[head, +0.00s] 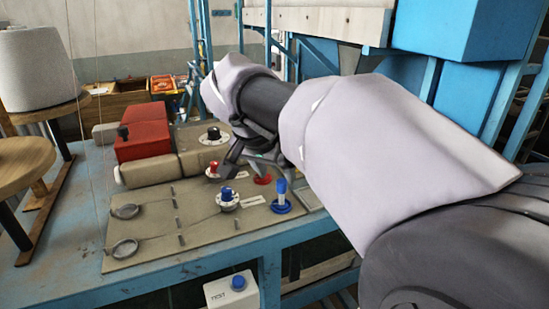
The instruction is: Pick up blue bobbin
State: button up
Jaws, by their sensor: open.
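The blue bobbin (282,196) stands upright near the front right of the beige panel (150,222). It has a wide blue base, a pale middle and a blue top. My gripper (250,168) is open and empty, above and behind the bobbin, a little to its left. Its jaws are apart from the bobbin. Part of the gripper is hidden behind my arm.
A red bobbin-like piece (262,179) lies below the gripper, partly hidden. A blue knob (227,194) and a red knob (214,168) are close by on the panel. A red machine housing (143,136) stands behind left. A thread cone (38,68) stands far left.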

aim_at(282, 181)
jog(key=x, duration=0.6)
jog(key=shift+w+d+f, duration=0.1)
jog(key=shift+w+f, duration=0.05)
jog(key=shift+w, duration=0.05)
jog(key=shift+w+f, duration=0.15)
jog(key=shift+c, duration=0.4)
grip_shut()
